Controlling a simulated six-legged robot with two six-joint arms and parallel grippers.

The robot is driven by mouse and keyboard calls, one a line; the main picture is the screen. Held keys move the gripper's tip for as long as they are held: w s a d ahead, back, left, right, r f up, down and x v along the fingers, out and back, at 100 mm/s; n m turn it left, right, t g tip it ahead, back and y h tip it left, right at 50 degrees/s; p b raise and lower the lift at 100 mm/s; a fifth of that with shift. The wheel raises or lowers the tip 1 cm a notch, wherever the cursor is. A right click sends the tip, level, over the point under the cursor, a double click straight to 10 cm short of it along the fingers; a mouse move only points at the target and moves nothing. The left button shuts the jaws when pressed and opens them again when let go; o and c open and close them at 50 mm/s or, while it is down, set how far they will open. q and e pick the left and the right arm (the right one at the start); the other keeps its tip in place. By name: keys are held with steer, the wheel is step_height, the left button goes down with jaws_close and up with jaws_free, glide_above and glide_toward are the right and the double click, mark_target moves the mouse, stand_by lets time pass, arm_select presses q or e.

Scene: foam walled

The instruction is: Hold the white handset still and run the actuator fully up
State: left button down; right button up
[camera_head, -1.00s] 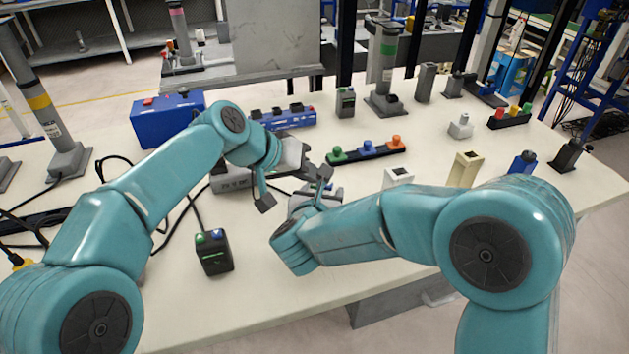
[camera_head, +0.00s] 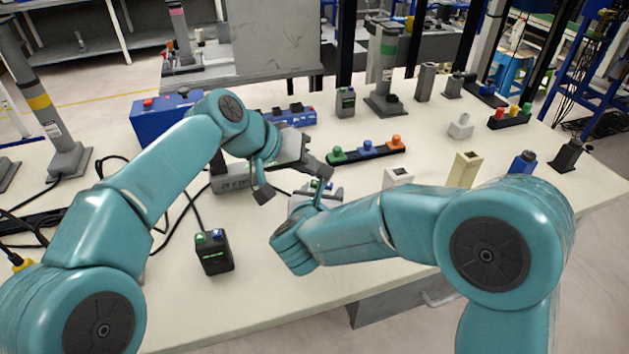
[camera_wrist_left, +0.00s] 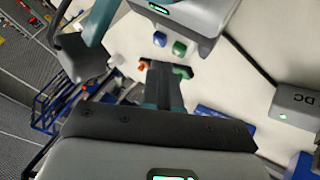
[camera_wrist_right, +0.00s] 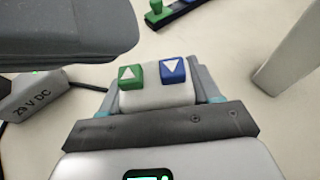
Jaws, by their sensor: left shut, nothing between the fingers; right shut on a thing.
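The white handset (camera_wrist_right: 155,98) is between the fingers of my right gripper (camera_wrist_right: 155,100), with its green up-arrow button (camera_wrist_right: 130,74) and blue down-arrow button (camera_wrist_right: 173,70) facing up. In the head view the handset (camera_head: 303,200) is partly hidden by my right wrist. My left gripper (camera_head: 325,172) is shut and empty, just above and behind the handset, apart from the buttons. Its closed fingers also show in the left wrist view (camera_wrist_left: 165,85). Grey columns with a green band (camera_head: 388,48) and a yellow band (camera_head: 38,102) stand upright; I cannot tell which the handset drives.
A black handset (camera_head: 214,253) lies at the front left. A button bar (camera_head: 367,151) is behind the grippers; a grey supply box (camera_head: 231,182) is under my left wrist. A blue box (camera_head: 150,122) stands at back left. The table's front middle is clear.

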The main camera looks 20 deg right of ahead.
mark_target(310, 187)
arm_select(q)
step_height(310, 187, up, 5)
stand_by(0.8)
stand_by(0.4)
arm_select(e)
steer(key=o, duration=1.2)
